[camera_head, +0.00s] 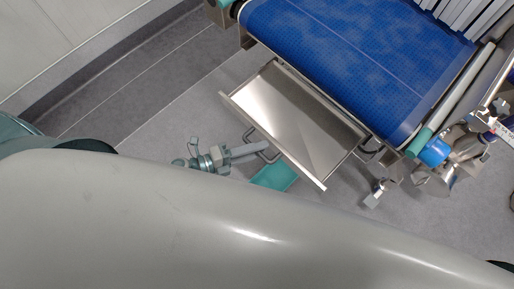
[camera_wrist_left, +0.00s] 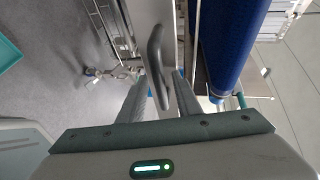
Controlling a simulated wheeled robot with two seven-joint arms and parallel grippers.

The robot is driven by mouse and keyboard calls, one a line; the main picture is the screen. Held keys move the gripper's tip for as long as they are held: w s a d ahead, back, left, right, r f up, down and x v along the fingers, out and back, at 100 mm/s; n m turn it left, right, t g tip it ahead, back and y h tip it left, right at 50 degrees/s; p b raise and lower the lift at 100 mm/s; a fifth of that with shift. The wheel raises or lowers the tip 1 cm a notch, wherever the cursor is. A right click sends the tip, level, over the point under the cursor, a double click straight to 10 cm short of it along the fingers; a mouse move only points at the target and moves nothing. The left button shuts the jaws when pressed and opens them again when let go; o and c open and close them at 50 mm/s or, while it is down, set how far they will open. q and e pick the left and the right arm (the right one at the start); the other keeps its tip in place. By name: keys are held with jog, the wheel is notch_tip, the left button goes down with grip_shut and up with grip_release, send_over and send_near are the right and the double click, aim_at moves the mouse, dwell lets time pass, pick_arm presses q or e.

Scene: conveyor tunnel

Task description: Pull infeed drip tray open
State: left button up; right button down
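The infeed drip tray (camera_head: 290,115) is a shallow bright metal tray. It stands out from under the blue conveyor belt, so its inside shows in the head view. A bent handle (camera_head: 249,134) is on its front edge. My left gripper (camera_head: 263,149) comes from the left and reaches the handle. My right gripper is in neither view.
The blue belt (camera_head: 335,50) lies above and behind the tray. Metal fittings and a blue knob (camera_head: 434,152) stand at the right end of the conveyor. A teal object (camera_head: 274,178) is below the tray front. Grey floor (camera_head: 150,125) is clear at left.

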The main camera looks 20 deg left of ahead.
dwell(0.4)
pick_arm(q)
jog(key=b+v, duration=0.5)
jog(key=v, duration=1.2)
jog(key=shift+a+b, duration=0.2)
jog(key=shift+b, duration=0.2)
